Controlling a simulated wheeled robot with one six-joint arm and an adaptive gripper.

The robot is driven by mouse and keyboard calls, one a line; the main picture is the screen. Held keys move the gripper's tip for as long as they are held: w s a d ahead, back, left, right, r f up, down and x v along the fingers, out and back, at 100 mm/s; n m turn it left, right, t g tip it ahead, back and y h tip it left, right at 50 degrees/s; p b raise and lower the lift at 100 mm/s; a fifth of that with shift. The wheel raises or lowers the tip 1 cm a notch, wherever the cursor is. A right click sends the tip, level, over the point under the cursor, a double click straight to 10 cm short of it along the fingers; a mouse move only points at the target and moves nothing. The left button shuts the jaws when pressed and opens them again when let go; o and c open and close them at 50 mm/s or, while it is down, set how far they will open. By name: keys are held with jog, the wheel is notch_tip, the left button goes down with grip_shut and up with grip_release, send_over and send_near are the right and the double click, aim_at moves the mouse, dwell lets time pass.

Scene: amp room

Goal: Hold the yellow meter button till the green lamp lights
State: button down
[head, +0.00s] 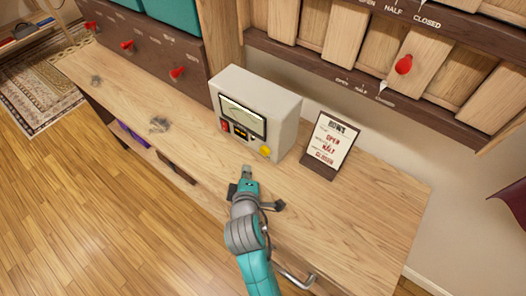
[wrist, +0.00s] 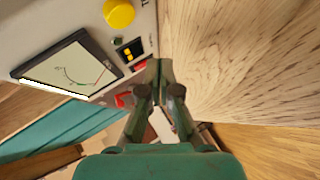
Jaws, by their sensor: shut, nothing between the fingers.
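The meter (head: 250,112) is a cream box on the wooden bench, with a dial screen (head: 242,117) on its front. Its yellow button (head: 265,151) is at the lower right of the front face and shows large in the wrist view (wrist: 118,13). A small lamp (wrist: 118,41) near the button looks dark green and unlit. A red switch (head: 225,126) is at the lower left of the face. My gripper (head: 246,170) is shut and empty, in front of the meter and apart from the button, to its left in the head view. The closed fingers (wrist: 158,75) show in the wrist view.
A card on a stand (head: 328,145) reading open, half, closed stands right of the meter. Wooden slats with a red knob (head: 404,65) are above. Red levers (head: 177,72) line the left panel. The bench (head: 365,210) is clear at right.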

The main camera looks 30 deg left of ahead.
jog(key=shift+w+d, duration=0.2)
jog(key=shift+w, duration=2.15)
jog(key=shift+w, duration=0.2)
jog(key=shift+w, duration=0.25)
jog(key=shift+w, duration=0.5)
dwell(2.2)
dwell(1.2)
jog(key=shift+s, duration=0.95)
jog(key=shift+s+a, duration=0.2)
jog(key=shift+s, duration=2.3)
